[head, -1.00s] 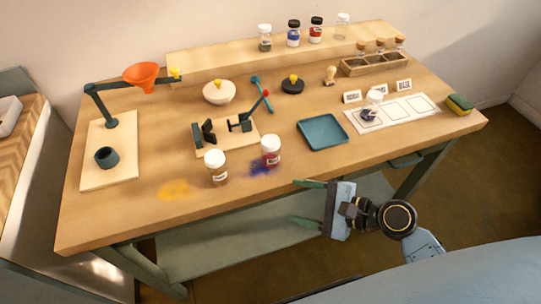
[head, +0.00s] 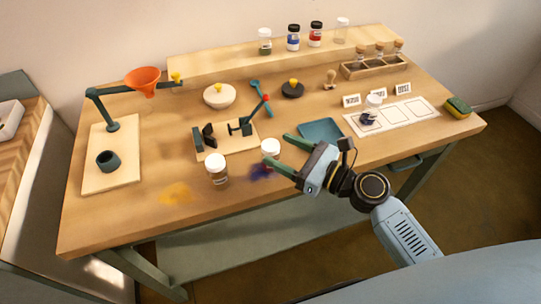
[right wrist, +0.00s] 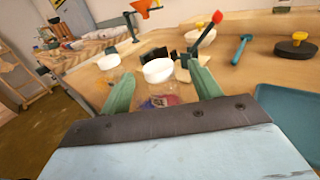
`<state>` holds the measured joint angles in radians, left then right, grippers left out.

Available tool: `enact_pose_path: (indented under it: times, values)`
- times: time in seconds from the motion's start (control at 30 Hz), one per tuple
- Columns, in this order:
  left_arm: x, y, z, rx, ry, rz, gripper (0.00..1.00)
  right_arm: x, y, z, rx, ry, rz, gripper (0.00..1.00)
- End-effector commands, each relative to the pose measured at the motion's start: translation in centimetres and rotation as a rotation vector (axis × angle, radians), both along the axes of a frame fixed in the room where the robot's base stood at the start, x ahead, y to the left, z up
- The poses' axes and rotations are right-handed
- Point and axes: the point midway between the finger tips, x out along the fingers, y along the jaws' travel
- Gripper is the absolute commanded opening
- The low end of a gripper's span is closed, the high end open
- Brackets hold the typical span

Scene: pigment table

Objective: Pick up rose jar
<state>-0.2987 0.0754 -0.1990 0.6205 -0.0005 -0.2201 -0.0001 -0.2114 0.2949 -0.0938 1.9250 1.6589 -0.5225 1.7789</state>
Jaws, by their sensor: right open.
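A jar with a white lid (head: 270,147) and reddish contents, likely the rose jar, stands upright near the table's front edge. My right gripper (head: 276,149) is open, with its green fingers pointing at this jar. In the right wrist view, the jar's white lid (right wrist: 158,70) shows between the two fingertips (right wrist: 162,88). Its clear lower body is partly hidden, and I cannot tell whether the fingers touch it. A second white-lidded jar (head: 217,166) stands to its left. My left gripper is not in view.
Blue-purple powder (head: 259,172) and yellow powder (head: 175,193) lie on the table (head: 120,215). A wooden stand with dark clamps (head: 205,150) is behind the jars. A teal tray (head: 322,130) lies to the right. Several jars line the back shelf (head: 215,62).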

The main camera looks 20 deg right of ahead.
Motion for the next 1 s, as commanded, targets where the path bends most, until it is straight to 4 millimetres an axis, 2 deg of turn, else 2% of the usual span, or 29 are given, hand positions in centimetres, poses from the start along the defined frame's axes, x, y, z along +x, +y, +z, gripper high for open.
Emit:
enact_pose_path:
  times: [0.4, 0.7, 1.0]
  values:
    - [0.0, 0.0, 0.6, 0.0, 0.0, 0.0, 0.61, 3.7, 3.4, 0.5, 0.001, 0.0, 0.0, 0.63]
    - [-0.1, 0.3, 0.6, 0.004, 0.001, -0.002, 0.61, 3.9, 3.6, 0.4, -0.001, 0.0, 0.001, 0.62]
    - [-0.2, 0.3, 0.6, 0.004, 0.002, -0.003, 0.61, 3.9, 3.6, 0.4, -0.001, 0.0, 0.001, 0.22]
